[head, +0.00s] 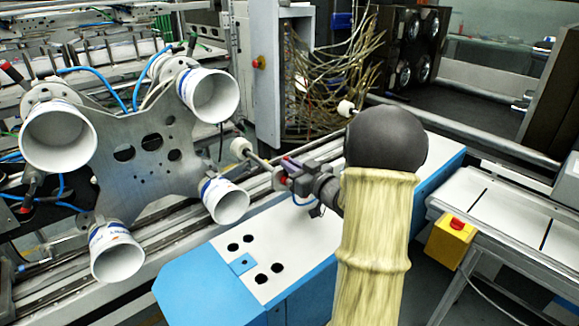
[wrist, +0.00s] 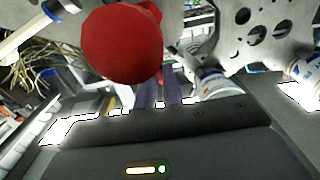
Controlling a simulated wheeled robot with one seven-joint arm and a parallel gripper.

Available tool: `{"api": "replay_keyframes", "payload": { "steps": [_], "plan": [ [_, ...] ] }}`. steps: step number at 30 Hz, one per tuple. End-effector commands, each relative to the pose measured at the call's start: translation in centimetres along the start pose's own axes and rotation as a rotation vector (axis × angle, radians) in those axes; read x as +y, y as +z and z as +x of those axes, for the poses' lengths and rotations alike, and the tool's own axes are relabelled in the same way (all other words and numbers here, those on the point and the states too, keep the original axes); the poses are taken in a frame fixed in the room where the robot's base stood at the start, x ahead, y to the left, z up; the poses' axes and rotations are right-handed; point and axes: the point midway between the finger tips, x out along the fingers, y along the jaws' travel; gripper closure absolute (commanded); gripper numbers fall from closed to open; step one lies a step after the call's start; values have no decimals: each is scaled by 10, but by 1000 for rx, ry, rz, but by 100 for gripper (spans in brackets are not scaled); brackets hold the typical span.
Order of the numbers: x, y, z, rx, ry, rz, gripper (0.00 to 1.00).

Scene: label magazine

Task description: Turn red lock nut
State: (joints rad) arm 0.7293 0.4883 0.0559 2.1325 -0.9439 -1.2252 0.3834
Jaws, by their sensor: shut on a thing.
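The red lock nut (wrist: 122,45) is a large round red shape in the upper middle of the wrist view. In the head view only a small red patch of it (head: 283,180) shows beside my gripper. My gripper (head: 287,165) reaches left from my arm, near the middle of the head view. Its purple fingers also show in the wrist view (wrist: 162,88), right behind the red nut. They are shut on the nut, though the contact is partly hidden by the nut itself.
A grey metal plate (head: 145,185) with several white cups (head: 228,201) stands left of my gripper. A rod with a white knob (head: 240,148) lies close by. A blue and white housing (head: 250,263) is below. A yellow box with a red button (head: 451,240) is at right.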

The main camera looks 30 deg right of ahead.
Motion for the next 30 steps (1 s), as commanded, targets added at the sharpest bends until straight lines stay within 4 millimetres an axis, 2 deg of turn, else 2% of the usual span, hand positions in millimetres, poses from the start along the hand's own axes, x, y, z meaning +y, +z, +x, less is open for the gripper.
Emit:
{"api": "replay_keyframes", "payload": {
  "steps": [2,3,6,15,19,23,30],
  "plan": [
    [0,2,0,-4,0,-1,100],
    [0,2,0,-4,0,-1,89],
    [-1,2,0,-4,-2,0,70],
    [-1,1,0,-2,-2,0,69],
    [0,1,-7,-2,0,-1,69],
    [0,1,-24,-3,2,0,69],
    [1,1,-71,-3,3,0,69]
  ]
}}
